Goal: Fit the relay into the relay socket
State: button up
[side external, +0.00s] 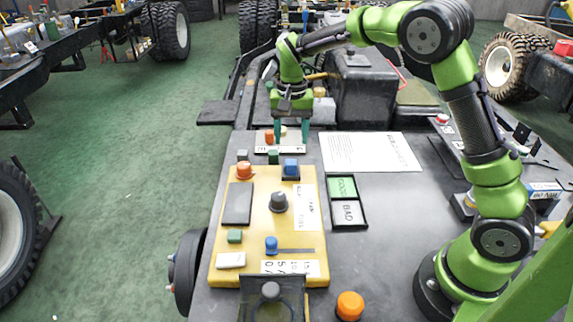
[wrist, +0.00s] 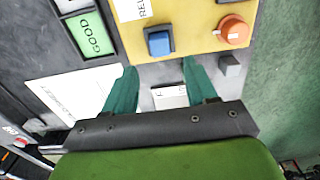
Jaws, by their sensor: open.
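A blue block (side external: 291,166), which looks like the relay, stands in a dark square socket (side external: 291,178) at the far right corner of the yellow panel. In the wrist view the blue block (wrist: 159,43) sits within the dark frame of the socket (wrist: 146,57), beside a partly cut-off printed label. I cannot tell whether it is fully seated. My gripper (side external: 291,141) is open and empty, just beyond the panel's far edge and apart from the block. In the wrist view the fingertips (wrist: 159,67) are spread, with the block ahead between their lines.
The yellow panel (side external: 248,255) carries an orange knob (side external: 244,170), a black knob (side external: 279,201) and other controls. A grey cube (side external: 243,155) and a green cube (side external: 273,156) lie just beyond it. A GOOD/BAD tray (side external: 364,225) and a paper sheet (side external: 370,152) lie to the right.

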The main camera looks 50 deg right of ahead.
jog(key=s+a+r+n+t+y, duration=0.2)
jog(key=s+r+t, duration=0.1)
jog(key=s+r, duration=0.85)
jog(key=s+a+n+t, duration=0.3)
jog(key=s+t, duration=0.1)
jog(key=s, duration=0.8)
jog(key=shift+f, duration=0.25)
